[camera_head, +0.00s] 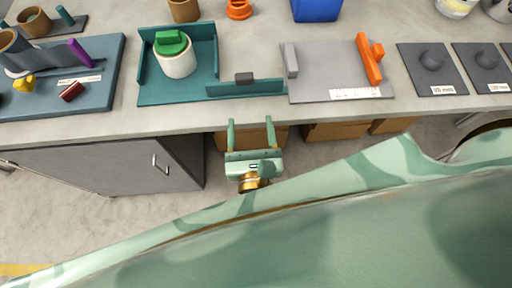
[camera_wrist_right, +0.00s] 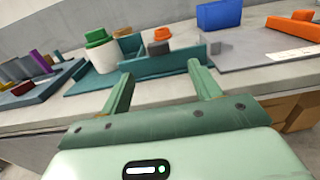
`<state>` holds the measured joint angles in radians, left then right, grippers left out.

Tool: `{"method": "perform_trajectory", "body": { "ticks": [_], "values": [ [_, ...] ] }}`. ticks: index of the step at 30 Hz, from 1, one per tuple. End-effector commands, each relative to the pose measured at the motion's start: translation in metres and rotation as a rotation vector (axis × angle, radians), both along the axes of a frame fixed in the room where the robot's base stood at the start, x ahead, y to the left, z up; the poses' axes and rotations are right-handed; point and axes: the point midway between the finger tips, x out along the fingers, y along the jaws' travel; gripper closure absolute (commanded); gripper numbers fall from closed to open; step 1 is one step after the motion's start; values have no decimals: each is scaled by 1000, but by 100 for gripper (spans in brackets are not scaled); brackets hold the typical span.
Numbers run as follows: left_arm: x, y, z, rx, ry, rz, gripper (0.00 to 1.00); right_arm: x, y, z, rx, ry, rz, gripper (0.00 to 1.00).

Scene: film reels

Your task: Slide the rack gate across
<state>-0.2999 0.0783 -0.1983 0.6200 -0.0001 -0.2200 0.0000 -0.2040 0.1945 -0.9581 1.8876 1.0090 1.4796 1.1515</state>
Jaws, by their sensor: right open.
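The rack (camera_head: 150,97) is a teal tray with low walls at the back and left. A white canister with a green lid (camera_head: 175,60) stands in it. The rack gate (camera_head: 245,89) is a low teal panel with a dark grey knob (camera_head: 244,78). It stands along the right part of the rack's front and reaches to the grey plate. The front-left of the rack is open. My right gripper (camera_head: 250,120) is open and empty in front of the table edge, apart from the gate. In the right wrist view the gate (camera_wrist_right: 158,64) shows beyond the fingers. My left gripper is not in view.
Right of the rack, a grey plate (camera_head: 320,75) carries a grey block and an orange handled bar (camera_head: 369,62). Dark plates with domes (camera_head: 430,78) lie further right. A blue board (camera_head: 100,80) with small parts is at left. A cabinet (camera_head: 130,165) stands below the table.

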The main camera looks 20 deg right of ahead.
Motion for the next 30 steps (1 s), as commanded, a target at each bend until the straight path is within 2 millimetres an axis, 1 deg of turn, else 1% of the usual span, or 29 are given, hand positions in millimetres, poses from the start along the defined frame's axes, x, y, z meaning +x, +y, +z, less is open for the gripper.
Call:
{"method": "perform_trajectory", "body": {
  "ticks": [1,3,5,6,8,9,11,15,18,24,27,30],
  "values": [
    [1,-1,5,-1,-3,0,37,-5,2,1,-63,-2,11,37],
    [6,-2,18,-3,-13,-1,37,7,5,1,-366,-12,72,37],
    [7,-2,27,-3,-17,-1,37,13,10,-7,-606,-6,125,37],
    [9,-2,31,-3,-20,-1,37,15,12,-15,-745,3,159,37],
    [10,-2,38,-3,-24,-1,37,17,15,-30,-953,22,213,37],
    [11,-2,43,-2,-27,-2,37,17,15,-42,-1092,38,254,37],
    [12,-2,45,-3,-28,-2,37,17,16,-56,-1219,53,295,37],
    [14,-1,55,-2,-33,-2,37,11,13,-90,-1511,99,407,37],
    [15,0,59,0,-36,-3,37,5,9,-113,-1673,126,482,37],
    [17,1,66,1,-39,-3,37,-8,0,-145,-1884,164,601,37],
    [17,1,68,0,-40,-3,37,-13,-3,-156,-1945,174,639,37],
    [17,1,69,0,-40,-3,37,-16,-5,-161,-1975,179,661,37]
  ]
}}
